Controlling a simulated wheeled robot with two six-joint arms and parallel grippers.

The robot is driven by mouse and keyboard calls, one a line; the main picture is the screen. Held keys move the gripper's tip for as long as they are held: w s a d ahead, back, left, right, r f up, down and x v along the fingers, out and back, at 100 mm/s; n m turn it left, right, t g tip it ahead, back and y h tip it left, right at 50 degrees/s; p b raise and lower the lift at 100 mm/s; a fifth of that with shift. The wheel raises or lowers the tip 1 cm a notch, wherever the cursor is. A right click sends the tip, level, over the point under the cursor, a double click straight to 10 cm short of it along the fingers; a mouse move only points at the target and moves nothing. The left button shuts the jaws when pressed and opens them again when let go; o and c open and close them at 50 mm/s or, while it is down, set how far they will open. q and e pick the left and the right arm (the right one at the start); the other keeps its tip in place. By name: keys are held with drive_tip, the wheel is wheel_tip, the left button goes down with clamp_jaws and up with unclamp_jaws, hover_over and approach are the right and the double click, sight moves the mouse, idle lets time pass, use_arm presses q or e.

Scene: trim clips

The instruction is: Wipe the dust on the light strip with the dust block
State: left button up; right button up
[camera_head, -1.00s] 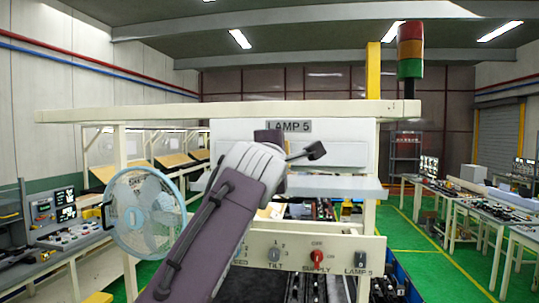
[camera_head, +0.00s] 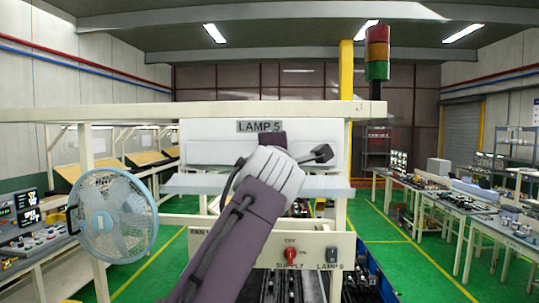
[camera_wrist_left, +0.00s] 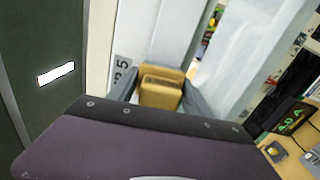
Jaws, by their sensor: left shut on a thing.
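My left arm (camera_head: 255,205) rises in front of the lamp unit (camera_head: 205,152) marked LAMP 5, and its hand covers part of the white panel. In the left wrist view, my left gripper (camera_wrist_left: 162,92) is shut on the dust block (camera_wrist_left: 160,96), a tan block with a darker brown top. White lamp surfaces (camera_wrist_left: 175,35) lie just beyond the block; I cannot tell whether they touch. The light strip is not clearly distinguishable, and I cannot make out dust on it. My right gripper is in neither view.
A blue fan (camera_head: 115,215) stands left of the lamp. A control panel (camera_head: 335,250) with a red SUPPLY knob is below it. A stack light (camera_head: 377,53) rises at the right end of the overhead beam (camera_head: 120,112). Cluttered benches (camera_head: 440,190) stand right; green floor between is open.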

sight(303, 154)
use_arm(q)
drive_tip(key=shift+d, duration=1.25)
drive_tip(key=shift+d+r+p, duration=0.1)
drive_tip(key=shift+d+p, duration=0.85)
drive_tip(key=shift+d, duration=0.3)
drive_tip(key=shift+s+d, duration=0.1)
drive_tip(key=shift+d, duration=0.3)
drive_tip(key=shift+s+f+b, duration=0.25)
drive_tip(key=shift+s+b, duration=0.1)
drive_tip(key=shift+b, duration=0.15)
drive_tip(key=s+b, duration=0.2)
drive_tip(key=s, duration=0.2)
drive_tip(key=shift+s+a, duration=0.1)
drive_tip(key=shift+a, duration=0.1)
drive_tip(key=shift+s+r, duration=0.2)
drive_tip(key=shift+s, duration=0.35)
drive_tip(key=shift+w, duration=0.1)
